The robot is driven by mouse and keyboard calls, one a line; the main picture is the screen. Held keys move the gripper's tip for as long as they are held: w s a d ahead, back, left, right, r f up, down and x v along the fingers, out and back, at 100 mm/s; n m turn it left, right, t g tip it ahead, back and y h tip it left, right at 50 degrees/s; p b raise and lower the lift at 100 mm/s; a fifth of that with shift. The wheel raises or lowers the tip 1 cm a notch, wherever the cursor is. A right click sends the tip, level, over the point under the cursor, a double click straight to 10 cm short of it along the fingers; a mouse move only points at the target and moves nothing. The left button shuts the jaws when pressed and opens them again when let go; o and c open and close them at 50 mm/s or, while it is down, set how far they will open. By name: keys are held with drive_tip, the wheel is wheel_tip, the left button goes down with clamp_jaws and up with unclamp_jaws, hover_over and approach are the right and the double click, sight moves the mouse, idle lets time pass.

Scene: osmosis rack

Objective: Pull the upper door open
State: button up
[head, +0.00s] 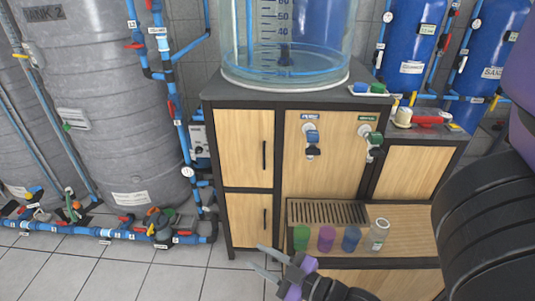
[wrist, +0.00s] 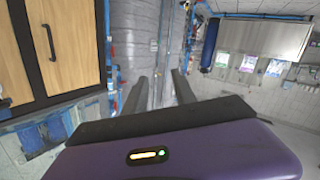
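The upper door (head: 249,149) is a light wood panel in a dark frame on the left of the cabinet, and it looks closed. Its black vertical handle (head: 264,155) is near its right edge. In the wrist view a wood door with a black handle (wrist: 48,42) shows at the left; I cannot tell which door it is. The lower door (head: 249,220) sits below the upper one, also closed. My gripper (head: 267,262) is low in front of the cabinet, below the doors and apart from the handles. Its two fingers are spread and empty, also in the wrist view (wrist: 156,92).
A clear water tank (head: 288,50) stands on the cabinet top. Green, purple and blue cups and a glass jar (head: 377,234) stand on the shelf (head: 408,222) at right. Pipes with valves (head: 120,233) run along the floor at left. Tiled floor (head: 150,275) in front is clear.

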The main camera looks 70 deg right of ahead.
drive_tip(key=w+d+r+m+g+h+p, duration=0.1)
drive_tip(key=w+d+m+h, duration=0.25)
drive_tip(key=d, duration=0.75)
drive_tip(key=w+d+r+m+g+h+p, duration=0.15)
drive_tip(key=w+d+h, duration=0.25)
drive_tip(key=d, duration=0.8)
drive_tip(key=m+g+h, duration=0.4)
drive_tip(key=m+g, duration=0.2)
drive_tip(key=m, duration=0.2)
approach(264, 157)
drive_tip(key=d, duration=0.3)
drive_tip(key=shift+t, duration=0.25)
drive_tip(key=shift+w+a+b+x, duration=0.15)
drive_tip(key=shift+b+x, duration=0.65)
drive_tip(key=shift+x, duration=0.5)
drive_tip(key=shift+w+b+x, duration=0.15)
drive_tip(key=shift+b+x, duration=0.7)
drive_tip(key=shift+x, duration=0.5)
drive_tip(key=shift+w+a+b+x, duration=0.15)
drive_tip(key=shift+b+x, duration=0.65)
drive_tip(key=shift+x, duration=0.5)
drive_tip(key=shift+d, duration=0.1)
clamp_jaws()
